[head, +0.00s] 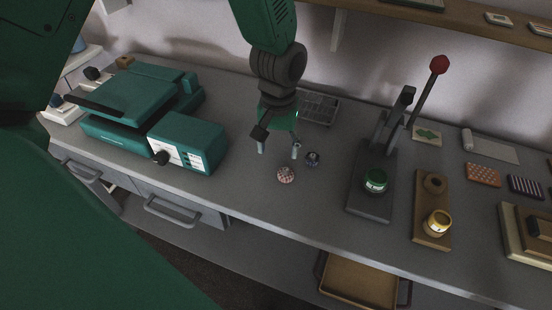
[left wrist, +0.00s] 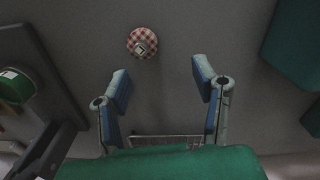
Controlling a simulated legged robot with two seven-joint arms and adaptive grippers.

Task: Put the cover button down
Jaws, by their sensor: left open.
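A small round button with a red-and-white checkered cover (head: 285,175) lies on the grey worktop, apart from the fingers. It also shows in the left wrist view (left wrist: 142,43), beyond the fingertips, with a small pale square mark at its middle. My right gripper is not in view.
A lever press with a green round part (head: 375,181) stands to the right. Beside it is a wooden holder (head: 432,190) with a yellow round piece. A teal machine (head: 190,140) is to the left. A wire basket (head: 319,107) stands behind. The worktop left of the checkered button is clear.

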